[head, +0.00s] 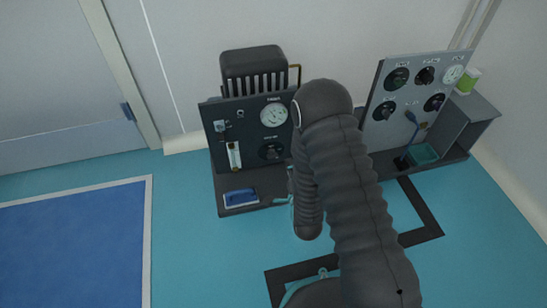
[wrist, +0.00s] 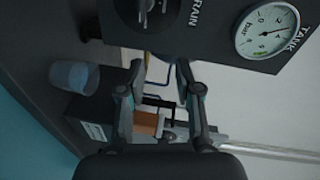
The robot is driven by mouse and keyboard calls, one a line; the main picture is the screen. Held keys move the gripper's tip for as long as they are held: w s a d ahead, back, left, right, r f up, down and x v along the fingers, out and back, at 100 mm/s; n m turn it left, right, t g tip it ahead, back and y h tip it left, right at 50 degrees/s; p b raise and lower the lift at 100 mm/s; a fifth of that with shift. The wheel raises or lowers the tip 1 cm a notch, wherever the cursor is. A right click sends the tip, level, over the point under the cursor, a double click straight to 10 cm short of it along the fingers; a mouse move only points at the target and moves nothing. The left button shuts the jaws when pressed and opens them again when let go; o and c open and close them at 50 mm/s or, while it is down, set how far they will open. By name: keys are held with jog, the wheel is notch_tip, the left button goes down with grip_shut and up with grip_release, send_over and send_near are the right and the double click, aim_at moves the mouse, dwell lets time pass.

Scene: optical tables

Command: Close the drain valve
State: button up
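The drain valve is a dark round knob (head: 272,151) below the gauge on the left dark panel in the head view. In the wrist view the knob (wrist: 152,10) is cut by the top edge, beside the "DRAIN" label. My gripper (wrist: 161,65) is open and empty, its two fingers apart and pointing up the picture. The knob lies beyond the fingertips and apart from them. In the head view my arm hides most of my gripper, beside the panel's lower right. The knob's setting is too small to read.
A round gauge (head: 273,115) sits above the knob; it also shows in the wrist view (wrist: 267,30). The right grey panel (head: 409,75) carries several dials. A teal bin (head: 423,154) stands below it.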

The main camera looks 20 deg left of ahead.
jog(key=m+y, duration=0.1)
jog(key=y, duration=0.1)
send_near(273, 156)
jog(key=x, duration=0.9)
jog(key=shift+f, duration=0.2)
jog(key=shift+w, duration=0.1)
grip_shut()
